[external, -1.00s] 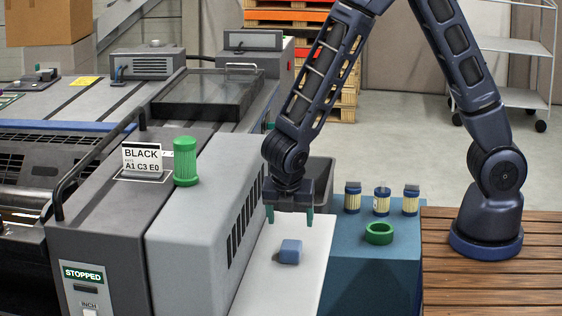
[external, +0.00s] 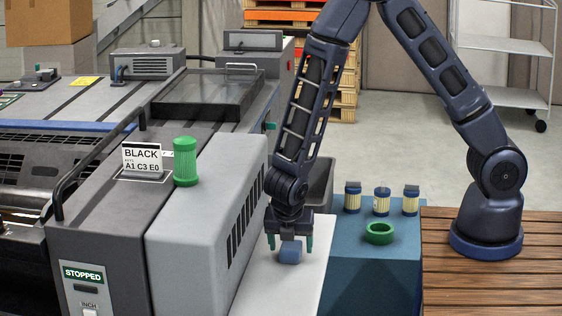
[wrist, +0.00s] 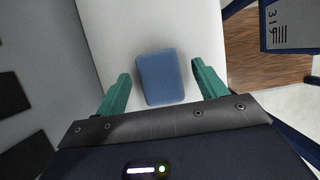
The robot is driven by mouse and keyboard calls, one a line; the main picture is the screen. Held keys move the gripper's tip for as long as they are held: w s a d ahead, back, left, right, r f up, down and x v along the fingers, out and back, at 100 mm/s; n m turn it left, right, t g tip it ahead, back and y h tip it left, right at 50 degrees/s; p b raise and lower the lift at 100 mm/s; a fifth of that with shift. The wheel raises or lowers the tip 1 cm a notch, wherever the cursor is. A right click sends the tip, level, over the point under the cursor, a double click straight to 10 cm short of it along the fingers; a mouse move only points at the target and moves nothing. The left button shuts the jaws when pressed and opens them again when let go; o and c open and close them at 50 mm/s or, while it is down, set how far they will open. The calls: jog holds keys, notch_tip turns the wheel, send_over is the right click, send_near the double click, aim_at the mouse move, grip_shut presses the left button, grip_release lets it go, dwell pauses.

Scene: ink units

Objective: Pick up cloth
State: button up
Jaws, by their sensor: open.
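The cloth is a small blue folded block (external: 290,251) lying on the white surface (external: 285,285) beside the grey machine. My gripper (external: 290,243) is open and points down right over the cloth, with one green finger on each side of it. In the wrist view the cloth (wrist: 160,78) lies between the two green fingers (wrist: 163,88), with a gap on both sides. From these views I cannot tell how far the fingertips are above the white surface.
The grey machine housing (external: 205,205) rises close on the left, with a green cylinder (external: 185,162) on top. On the right, a blue stand (external: 372,275) holds a green ring (external: 380,233) and several small jars (external: 381,201). A dark bin (external: 321,180) stands behind.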

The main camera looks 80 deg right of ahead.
jog(key=shift+d+f, duration=0.2)
jog(key=shift+f, duration=0.2)
jog(key=c, duration=1.1)
jog(key=shift+o, duration=0.2)
